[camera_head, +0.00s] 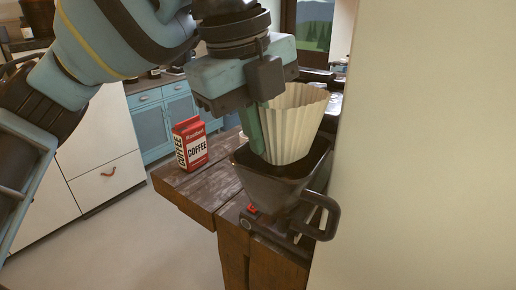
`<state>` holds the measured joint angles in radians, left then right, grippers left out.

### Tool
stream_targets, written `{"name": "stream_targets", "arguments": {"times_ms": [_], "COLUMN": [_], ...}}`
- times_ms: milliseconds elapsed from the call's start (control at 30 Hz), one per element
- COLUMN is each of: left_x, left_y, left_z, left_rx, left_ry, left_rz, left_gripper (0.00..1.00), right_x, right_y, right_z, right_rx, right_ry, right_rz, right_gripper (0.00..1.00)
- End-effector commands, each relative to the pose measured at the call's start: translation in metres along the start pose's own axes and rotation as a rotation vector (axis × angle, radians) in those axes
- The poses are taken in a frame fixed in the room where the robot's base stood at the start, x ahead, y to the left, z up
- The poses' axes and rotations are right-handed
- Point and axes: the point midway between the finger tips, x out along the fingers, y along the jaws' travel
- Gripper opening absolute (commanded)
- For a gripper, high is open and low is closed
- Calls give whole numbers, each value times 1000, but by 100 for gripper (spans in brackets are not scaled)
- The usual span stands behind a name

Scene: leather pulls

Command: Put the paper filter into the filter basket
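The white, fluted paper filter (292,122) is upright above the dark filter basket (281,187), its lower end at or just inside the basket's rim. My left gripper (258,128) comes down from the upper left, with a green finger against the filter's left side. The filter hides the other finger, and the filter's wall seems to be between the fingers. The basket has a looped handle (328,218) on its right and sits at the end of a wooden counter. Whether the filter touches the basket's inside is hidden. My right gripper is out of view.
A red and white coffee bag (190,143) stands on the dark wooden counter (180,184), left of the basket. A pale wall (430,150) closes off the right side. Blue cabinets (165,118) and a white drawer unit (108,180) stand behind. Open floor lies at lower left.

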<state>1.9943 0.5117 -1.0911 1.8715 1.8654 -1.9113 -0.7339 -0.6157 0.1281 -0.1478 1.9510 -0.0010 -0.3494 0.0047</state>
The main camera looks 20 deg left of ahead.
Motion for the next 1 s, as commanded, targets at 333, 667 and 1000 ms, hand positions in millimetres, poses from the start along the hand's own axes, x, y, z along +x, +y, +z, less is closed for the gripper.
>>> {"name": "stream_targets", "arguments": {"times_ms": [333,667,1000], "left_x": [28,32,37], "left_y": [7,8,9], "left_z": [0,0,0], "left_rx": [0,0,-1], "left_ry": [1,2,2], "left_rz": [1,1,1], "left_gripper": [0,0,10], "right_x": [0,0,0], "right_y": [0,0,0], "right_z": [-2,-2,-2], "right_rx": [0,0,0], "right_ry": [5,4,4], "right_rz": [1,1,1], "right_gripper": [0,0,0]}}
